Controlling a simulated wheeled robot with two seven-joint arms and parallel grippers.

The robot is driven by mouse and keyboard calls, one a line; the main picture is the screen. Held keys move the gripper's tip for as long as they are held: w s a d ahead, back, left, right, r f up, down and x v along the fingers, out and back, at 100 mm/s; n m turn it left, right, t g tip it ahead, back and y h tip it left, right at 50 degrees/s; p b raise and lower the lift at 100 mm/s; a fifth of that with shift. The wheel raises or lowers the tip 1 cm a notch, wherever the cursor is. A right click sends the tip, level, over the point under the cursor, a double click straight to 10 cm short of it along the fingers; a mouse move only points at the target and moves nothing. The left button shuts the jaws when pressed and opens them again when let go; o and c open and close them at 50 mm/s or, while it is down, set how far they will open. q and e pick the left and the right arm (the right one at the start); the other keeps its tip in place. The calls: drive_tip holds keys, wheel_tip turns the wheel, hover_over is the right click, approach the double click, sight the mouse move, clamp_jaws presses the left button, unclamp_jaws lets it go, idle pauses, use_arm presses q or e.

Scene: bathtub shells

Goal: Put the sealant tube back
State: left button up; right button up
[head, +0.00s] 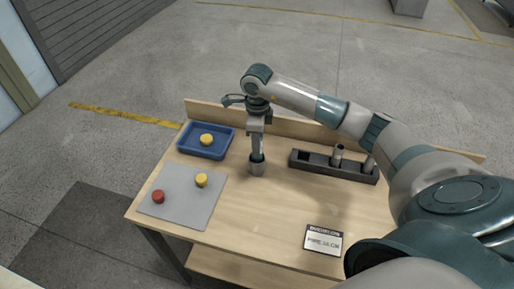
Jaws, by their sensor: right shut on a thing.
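My right gripper (257,155) points straight down over the middle of the wooden table (250,215). It is shut on a short grey cylinder, which I take to be the sealant tube (257,170). The tube is upright and its upper part is hidden by the fingers. I cannot tell whether its bottom touches the table. A dark rack (325,170) stands to the right, with an open square slot near its left end. Grey tubes stand upright in its middle (338,155) and at its right end, partly behind my right arm. My left gripper is not in view.
A blue tray (184,148) at the back left holds a yellow round piece (206,139). A grey mat (180,208) bears a red piece (158,196) and another yellow piece (201,180). A sign (323,240) lies at the front right. A low board edges the back.

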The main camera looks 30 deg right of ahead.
drive_tip(key=shift+f+p, duration=0.4)
drive_tip(key=shift+f, duration=0.8)
drive_tip(key=shift+f, duration=0.15)
drive_tip(key=o, duration=1.1)
drive_tip(key=shift+r, duration=0.2)
